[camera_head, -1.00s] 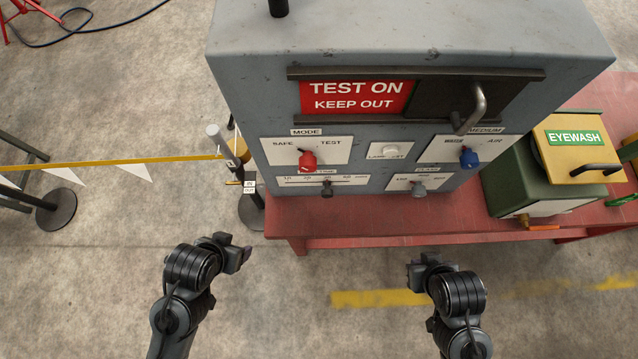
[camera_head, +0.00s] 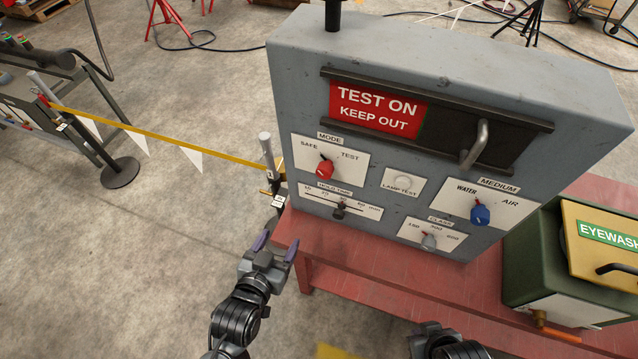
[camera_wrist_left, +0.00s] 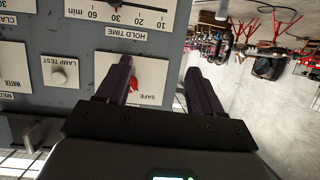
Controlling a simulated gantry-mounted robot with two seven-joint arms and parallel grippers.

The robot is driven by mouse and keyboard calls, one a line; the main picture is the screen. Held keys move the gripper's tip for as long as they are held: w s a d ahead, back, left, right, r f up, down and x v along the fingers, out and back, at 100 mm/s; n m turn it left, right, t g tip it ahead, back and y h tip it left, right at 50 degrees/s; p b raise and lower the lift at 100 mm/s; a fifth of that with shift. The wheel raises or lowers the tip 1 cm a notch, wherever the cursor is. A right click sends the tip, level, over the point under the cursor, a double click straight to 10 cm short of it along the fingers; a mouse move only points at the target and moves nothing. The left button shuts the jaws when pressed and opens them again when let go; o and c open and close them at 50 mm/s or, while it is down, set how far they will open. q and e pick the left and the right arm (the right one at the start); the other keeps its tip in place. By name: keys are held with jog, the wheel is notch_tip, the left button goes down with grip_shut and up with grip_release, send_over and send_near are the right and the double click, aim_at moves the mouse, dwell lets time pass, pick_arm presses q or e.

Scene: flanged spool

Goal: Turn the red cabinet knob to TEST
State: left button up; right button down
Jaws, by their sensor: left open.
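The red knob (camera_head: 325,168) sits on the MODE plate (camera_head: 350,160) of the grey cabinet (camera_head: 300,90), with SAFE on its left and TEST on its right. My left gripper (camera_head: 275,247) is open and empty, below and left of the knob and clear of the cabinet. In the left wrist view the knob (camera_wrist_left: 134,85) shows just beside one finger of the open left gripper (camera_wrist_left: 163,75), partly covered by it.
A blue MEDIUM knob (camera_head: 480,213), a lamp test button (camera_head: 403,183), a hold time slider (camera_head: 340,209) and a grey CLASS knob (camera_head: 429,241) are nearby. A barrier post (camera_head: 267,155) stands left of the cabinet. The red table (camera_head: 350,270) juts out below; an eyewash box (camera_head: 545,255) stands right.

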aim_at(323, 176)
pick_arm(q)
jog(key=w+d+r+t, duration=0.1)
jog(key=w+d+r, duration=0.1)
jog(key=w, duration=0.3)
jog(key=w+d+r+m+t+h, duration=0.1)
jog(key=w+d+r, duration=0.1)
jog(key=w+d, duration=0.2)
jog(key=w+d+r+t+h, duration=0.1)
jog(key=w+d, duration=0.2)
jog(key=w, duration=0.3)
jog(key=shift+w+d+r+t+b, duration=0.15)
jog(key=shift+d+r+t+b, duration=0.15)
jog(key=shift+d+r+b, duration=0.1)
pick_arm(e)
jog(key=shift+f, duration=0.8)
pick_arm(q)
jog(key=shift+c, duration=0.2)
jog(key=c, duration=1)
